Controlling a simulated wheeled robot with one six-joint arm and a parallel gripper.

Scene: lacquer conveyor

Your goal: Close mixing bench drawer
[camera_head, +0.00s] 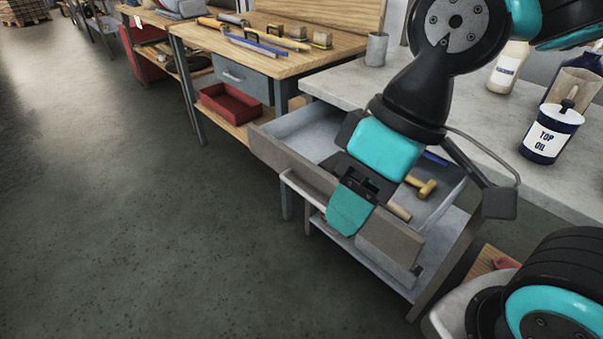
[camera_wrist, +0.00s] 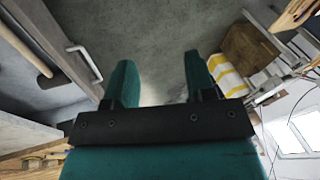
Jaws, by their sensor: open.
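The mixing bench drawer (camera_head: 390,240) stands pulled out from under the pale-topped bench (camera_head: 478,125) in the head view. It has a grey-brown front and a light grey inside. In the wrist view the drawer front (camera_wrist: 72,22) and its bar handle (camera_wrist: 85,62) show at the upper left. My gripper (camera_head: 350,207) is teal and black. It points down at the drawer front and hides part of it and its inside. In the wrist view its two fingers (camera_wrist: 158,85) stand apart with nothing between them. I cannot tell whether it touches the drawer.
A yellow-handled tool (camera_head: 424,187) and a wooden handle (camera_head: 399,211) lie in the drawer. A can labelled TOP OIL (camera_head: 551,136) and a bottle (camera_head: 507,68) stand on the bench. A wooden workbench (camera_head: 290,58) with tools is to the left. The floor (camera_head: 150,235) in front is clear.

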